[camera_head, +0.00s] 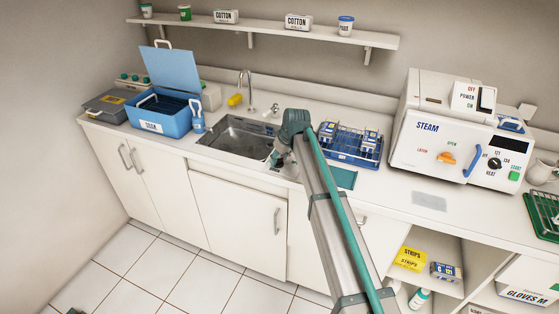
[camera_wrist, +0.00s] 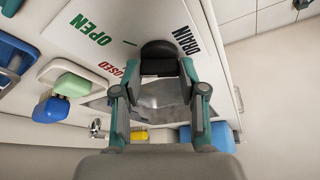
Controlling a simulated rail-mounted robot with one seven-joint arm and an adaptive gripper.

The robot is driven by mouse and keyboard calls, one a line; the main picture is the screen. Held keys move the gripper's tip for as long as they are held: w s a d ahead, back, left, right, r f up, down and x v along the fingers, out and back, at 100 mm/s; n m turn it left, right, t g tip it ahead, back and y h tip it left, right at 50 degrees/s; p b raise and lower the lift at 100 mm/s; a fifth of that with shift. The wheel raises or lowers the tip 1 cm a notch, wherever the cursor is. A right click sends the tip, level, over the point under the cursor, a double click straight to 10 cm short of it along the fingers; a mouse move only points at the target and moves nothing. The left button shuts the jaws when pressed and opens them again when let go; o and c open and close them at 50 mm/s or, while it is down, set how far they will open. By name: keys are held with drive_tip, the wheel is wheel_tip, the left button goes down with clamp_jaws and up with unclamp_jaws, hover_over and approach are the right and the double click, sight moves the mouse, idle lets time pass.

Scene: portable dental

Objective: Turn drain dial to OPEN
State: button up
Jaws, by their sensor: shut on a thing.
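The drain dial (camera_wrist: 160,50) is a black knob on a white panel (camera_wrist: 62,38) in the wrist view. Green OPEN lettering (camera_wrist: 86,29) is at its upper left, red CLOSED lettering (camera_wrist: 111,69) at its lower left, and black DRAIN lettering (camera_wrist: 187,40) at its right. My gripper (camera_wrist: 159,68) is shut on the dial, a finger on each side. Which way the dial points is not clear. In the head view my gripper (camera_head: 279,160) is at the sink's right edge, and the dial is hidden.
The metal sink (camera_head: 222,134) and tap (camera_head: 242,82) are left of my arm. A blue rack (camera_head: 350,157) stands close on the right, with a steam sterilizer (camera_head: 430,145) beyond. A blue box (camera_head: 165,122) is on the far left counter.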

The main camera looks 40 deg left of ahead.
drive_tip(key=m+t, duration=0.1)
drive_tip(key=m, duration=0.2)
drive_tip(key=m+t+h+b, duration=0.1)
drive_tip(key=m, duration=0.2)
drive_tip(key=shift+s+a, duration=0.1)
drive_tip(key=shift+s, duration=0.05)
idle(0.5)
drive_tip(key=o, duration=1.1)
drive_tip(key=shift+o, duration=0.2)
drive_tip(key=shift+r, duration=0.1)
drive_tip(key=v, duration=1.2)
drive_tip(key=shift+s+a, duration=0.1)
